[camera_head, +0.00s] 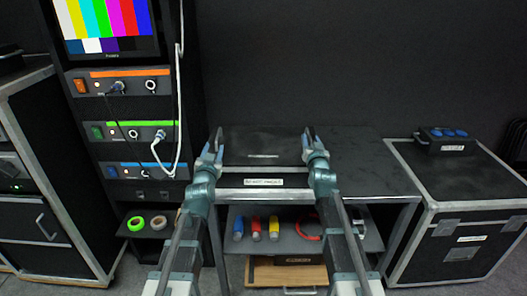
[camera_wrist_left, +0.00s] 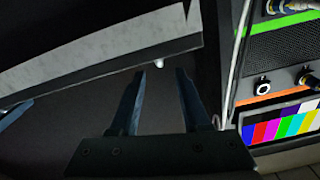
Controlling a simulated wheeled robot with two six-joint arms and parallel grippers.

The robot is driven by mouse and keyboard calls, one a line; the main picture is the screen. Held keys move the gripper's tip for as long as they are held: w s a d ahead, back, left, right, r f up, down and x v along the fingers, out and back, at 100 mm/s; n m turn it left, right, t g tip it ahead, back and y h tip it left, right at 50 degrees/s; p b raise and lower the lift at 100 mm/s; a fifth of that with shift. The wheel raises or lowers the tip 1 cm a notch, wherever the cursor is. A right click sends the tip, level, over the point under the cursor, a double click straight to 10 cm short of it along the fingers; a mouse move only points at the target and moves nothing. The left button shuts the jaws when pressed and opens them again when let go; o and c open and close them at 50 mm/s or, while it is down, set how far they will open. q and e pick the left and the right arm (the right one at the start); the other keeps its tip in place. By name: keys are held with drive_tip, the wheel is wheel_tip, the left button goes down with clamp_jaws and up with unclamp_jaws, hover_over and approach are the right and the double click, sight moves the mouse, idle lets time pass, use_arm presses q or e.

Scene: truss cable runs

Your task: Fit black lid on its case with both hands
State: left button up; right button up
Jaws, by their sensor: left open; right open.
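A black lid (camera_head: 262,143) with a small pale mark lies between my two grippers in the head view. Below it in the picture is the case (camera_head: 235,181), a dark front band with a white label between pale metal edges. I cannot tell whether the lid touches the case all round. My left gripper (camera_head: 214,144) is open at the left side of the lid. My right gripper (camera_head: 309,143) is open at its right side. In the left wrist view, the open, empty fingers (camera_wrist_left: 161,73) are just beside a pale-edged dark body (camera_wrist_left: 95,55).
A dark table (camera_head: 362,160) carries the case. Its shelf (camera_head: 340,240) holds coloured items and a red ring. A rack (camera_head: 190,60) with a colour-bar screen stands close on the left. A flight case (camera_head: 465,185) with a blue-socketed box (camera_head: 447,141) stands right.

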use_arm(q)
drive_tip(key=s, duration=0.5)
drive_tip(key=shift+s, duration=0.25)
use_arm(e)
drive_tip(key=s, duration=1.2)
